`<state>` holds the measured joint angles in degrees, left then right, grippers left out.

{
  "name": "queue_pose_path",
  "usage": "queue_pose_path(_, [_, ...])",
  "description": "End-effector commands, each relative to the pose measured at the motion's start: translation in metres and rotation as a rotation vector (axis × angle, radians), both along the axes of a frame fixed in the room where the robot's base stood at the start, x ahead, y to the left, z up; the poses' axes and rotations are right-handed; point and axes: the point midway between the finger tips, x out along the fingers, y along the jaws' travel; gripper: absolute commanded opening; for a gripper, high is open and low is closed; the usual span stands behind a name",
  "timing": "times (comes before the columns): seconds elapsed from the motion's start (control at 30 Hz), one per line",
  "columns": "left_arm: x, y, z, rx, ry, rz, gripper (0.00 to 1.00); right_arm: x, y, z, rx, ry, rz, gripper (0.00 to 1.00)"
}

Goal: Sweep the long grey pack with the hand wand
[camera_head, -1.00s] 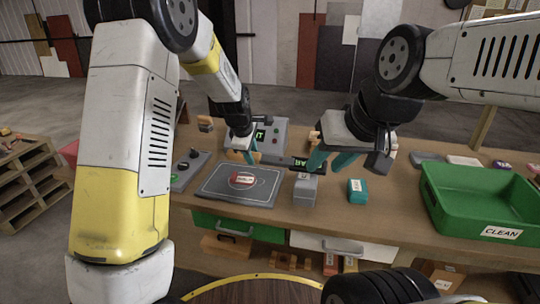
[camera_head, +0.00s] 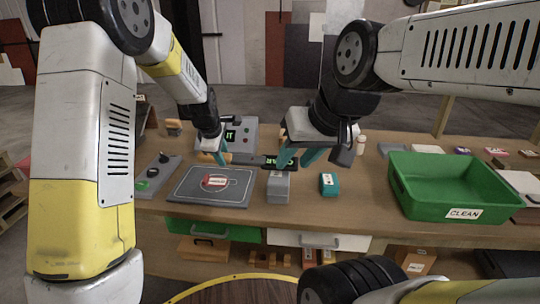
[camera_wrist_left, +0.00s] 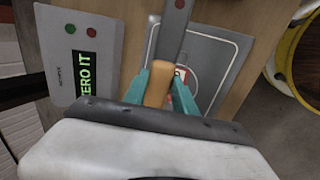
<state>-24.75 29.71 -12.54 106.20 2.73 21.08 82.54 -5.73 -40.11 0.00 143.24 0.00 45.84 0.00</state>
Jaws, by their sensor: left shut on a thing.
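The hand wand has an orange handle (camera_wrist_left: 158,85) and a dark grey paddle (camera_wrist_left: 175,22); the paddle (camera_head: 281,162) shows green letters in the head view. My left gripper (camera_head: 212,157) is shut on the handle, and its teal fingers (camera_wrist_left: 162,92) sit either side of it in the left wrist view. The grey pack (camera_head: 278,190) with a pale label stands on the table, right of the mat, just in front of the paddle. Its far part is hidden. My right gripper (camera_head: 299,157) has its teal fingers spread, behind and above the pack. I see nothing between them.
A red pack (camera_head: 214,181) lies on the grey mat (camera_head: 190,194). A teal pack (camera_head: 328,184) stands right of the grey one. A green CLEAN tray (camera_head: 400,195) is at the right. A grey console (camera_head: 238,128) stands behind the wand. Small items line the back right.

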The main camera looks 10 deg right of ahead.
Motion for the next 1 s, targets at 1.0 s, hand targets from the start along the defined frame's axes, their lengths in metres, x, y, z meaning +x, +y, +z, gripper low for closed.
queue_pose_path(1.0, [0.0,0.0,0.061,-0.001,-0.001,0.001,0.0,0.0,0.0,0.0,0.0,0.0,0.0,0.36])
